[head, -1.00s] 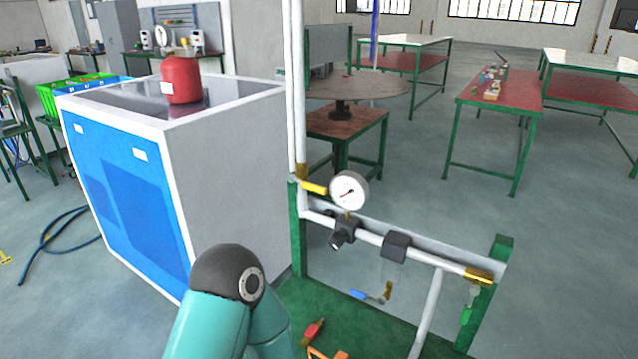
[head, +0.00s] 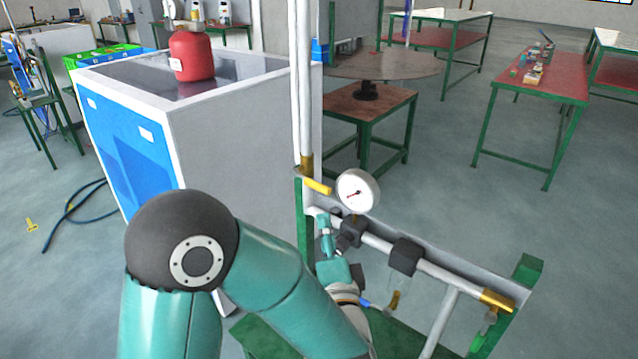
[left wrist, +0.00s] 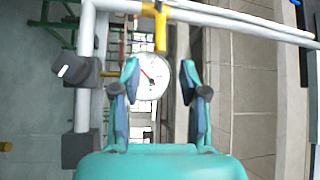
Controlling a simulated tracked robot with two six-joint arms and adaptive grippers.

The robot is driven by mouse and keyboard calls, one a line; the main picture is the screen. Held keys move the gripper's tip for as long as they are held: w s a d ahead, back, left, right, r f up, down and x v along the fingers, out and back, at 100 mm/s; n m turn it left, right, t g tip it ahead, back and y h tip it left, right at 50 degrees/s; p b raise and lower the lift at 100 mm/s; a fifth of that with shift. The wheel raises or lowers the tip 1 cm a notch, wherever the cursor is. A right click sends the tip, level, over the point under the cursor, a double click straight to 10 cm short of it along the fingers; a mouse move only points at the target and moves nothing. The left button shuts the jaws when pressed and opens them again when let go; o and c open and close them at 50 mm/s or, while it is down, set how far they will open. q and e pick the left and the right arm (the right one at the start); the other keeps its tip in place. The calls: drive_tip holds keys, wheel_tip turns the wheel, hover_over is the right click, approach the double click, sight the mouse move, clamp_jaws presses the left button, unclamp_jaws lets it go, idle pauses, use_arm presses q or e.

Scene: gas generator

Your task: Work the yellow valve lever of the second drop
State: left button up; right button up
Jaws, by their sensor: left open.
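A yellow valve lever (head: 318,187) sticks out from the brass fitting on the white vertical pipe, just left of a round white gauge (head: 357,191). In the left wrist view the yellow lever (left wrist: 161,30) hangs from the pipe, beyond the fingertips and apart from them. My left gripper (head: 328,222) is below the lever beside the pipe frame. In the left wrist view its two fingers (left wrist: 160,78) are spread and empty, with the gauge (left wrist: 150,72) showing between them. My right gripper is not in view.
A second brass valve (head: 497,300) sits at the right end of the horizontal pipe. Dark regulator blocks (head: 405,256) are on that pipe. A blue and white cabinet (head: 245,130) with a red gas bottle (head: 192,56) stands left. Floor between the benches is clear.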

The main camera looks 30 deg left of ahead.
sight(317, 187)
use_arm(q)
drive_tip(key=p+x, duration=0.3)
drive_tip(key=x, duration=1)
drive_tip(key=shift+c, duration=0.3)
drive_tip(key=shift+s, duration=0.1)
clamp_jaws()
drive_tip(key=shift+f, duration=0.1)
